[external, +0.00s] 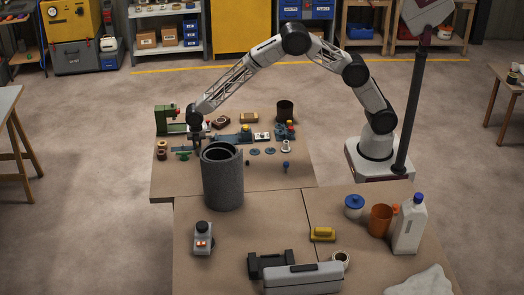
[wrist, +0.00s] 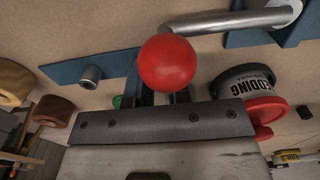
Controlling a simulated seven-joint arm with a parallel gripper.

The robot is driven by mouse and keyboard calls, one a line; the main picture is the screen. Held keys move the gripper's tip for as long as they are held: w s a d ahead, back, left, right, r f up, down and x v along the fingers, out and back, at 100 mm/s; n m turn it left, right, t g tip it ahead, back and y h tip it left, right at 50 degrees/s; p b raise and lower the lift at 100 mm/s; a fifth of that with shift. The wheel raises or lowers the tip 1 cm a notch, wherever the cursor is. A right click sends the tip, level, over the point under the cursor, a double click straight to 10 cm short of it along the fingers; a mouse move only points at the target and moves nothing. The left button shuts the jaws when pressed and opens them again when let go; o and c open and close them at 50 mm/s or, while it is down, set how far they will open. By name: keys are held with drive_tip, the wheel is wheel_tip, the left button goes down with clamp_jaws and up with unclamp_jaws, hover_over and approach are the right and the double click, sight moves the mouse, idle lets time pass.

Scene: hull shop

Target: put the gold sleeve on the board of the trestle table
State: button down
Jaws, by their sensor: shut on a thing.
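In the wrist view a gold-tan ring (wrist: 12,82), which looks like the gold sleeve, lies at the left edge beside a browner ring (wrist: 52,111). Two small rings stand at the workbench's left edge in the external view, the farther one (external: 162,145) possibly the gold sleeve; colours are hard to tell. My gripper (external: 203,141) is low over the bench, right of these rings and apart from them. In the wrist view a red ball knob (wrist: 165,62) sits at my fingers, which look shut on it; the ball hides the fingertips. The trestle table's board (external: 8,100) is at the far left.
A large dark grey cylinder (external: 223,185) stands in front of my gripper. A green machine (external: 170,120) is behind the rings. A blue plate (wrist: 100,72) and a tub with a red rim (wrist: 247,88) are close to my fingers. Floor separates workbench and trestle table.

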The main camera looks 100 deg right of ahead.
sight(197, 144)
drive_tip(key=shift+f, duration=0.15)
drive_tip(key=c, duration=1.1)
unclamp_jaws()
drive_tip(key=shift+r, duration=6.2)
